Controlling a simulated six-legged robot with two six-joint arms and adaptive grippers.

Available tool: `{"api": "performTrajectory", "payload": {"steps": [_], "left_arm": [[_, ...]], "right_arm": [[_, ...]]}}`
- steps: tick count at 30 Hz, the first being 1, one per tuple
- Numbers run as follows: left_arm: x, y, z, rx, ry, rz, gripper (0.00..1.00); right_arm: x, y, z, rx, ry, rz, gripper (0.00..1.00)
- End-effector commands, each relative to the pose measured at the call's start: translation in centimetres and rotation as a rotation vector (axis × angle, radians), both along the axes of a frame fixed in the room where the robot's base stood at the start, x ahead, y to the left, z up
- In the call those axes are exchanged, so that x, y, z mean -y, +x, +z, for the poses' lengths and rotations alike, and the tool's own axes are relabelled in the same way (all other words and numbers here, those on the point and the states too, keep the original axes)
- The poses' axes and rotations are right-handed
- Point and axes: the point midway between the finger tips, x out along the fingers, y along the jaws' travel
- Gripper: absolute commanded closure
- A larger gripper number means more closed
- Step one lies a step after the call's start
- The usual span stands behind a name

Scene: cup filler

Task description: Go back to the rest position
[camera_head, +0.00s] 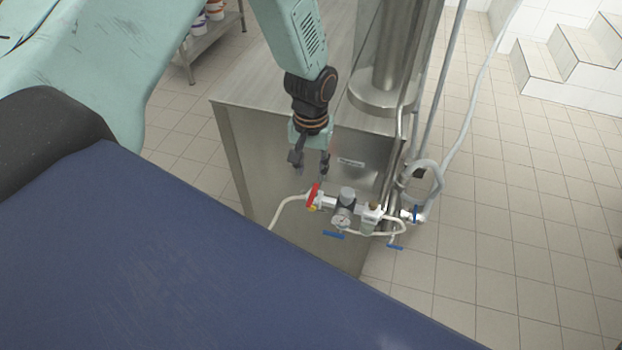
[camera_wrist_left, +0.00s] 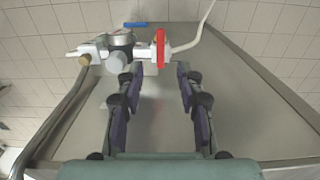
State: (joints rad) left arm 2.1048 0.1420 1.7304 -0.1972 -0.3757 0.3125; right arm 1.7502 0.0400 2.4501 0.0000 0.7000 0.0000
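My left gripper (camera_head: 309,165) hangs fingers down, just above the red valve handle (camera_head: 313,195) in the head view. Its two dark fingers are spread apart with nothing between them. In the left wrist view, the left gripper (camera_wrist_left: 158,72) is open, and the red handle (camera_wrist_left: 160,48) lies beyond the fingertips, apart from them. The handle sits on a pipe assembly with a round gauge (camera_head: 342,217). My right gripper is in neither view.
A steel cabinet (camera_head: 240,140) with a metal column (camera_head: 385,85) stands around and behind the gripper. A pale hose (camera_head: 284,208) runs from the valve. Blue handles (camera_head: 334,234) stick out below the pipes. Tiled floor (camera_head: 500,240) is clear at right; white steps (camera_head: 570,65) are behind.

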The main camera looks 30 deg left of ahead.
Motion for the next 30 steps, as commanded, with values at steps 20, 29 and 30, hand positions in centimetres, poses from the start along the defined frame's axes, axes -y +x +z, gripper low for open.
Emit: {"api": "performTrajectory", "payload": {"steps": [20,29,30], "left_arm": [[0.0,0.0,1.9,0.000,0.000,0.001,0.63],[0.6,1.9,1.6,0.136,-0.018,-0.055,0.63],[1.0,1.9,1.3,0.174,-0.023,-0.069,0.63]], "right_arm": [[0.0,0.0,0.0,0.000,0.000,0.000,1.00],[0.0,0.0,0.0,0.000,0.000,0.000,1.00],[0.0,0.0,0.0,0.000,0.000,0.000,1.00]]}}
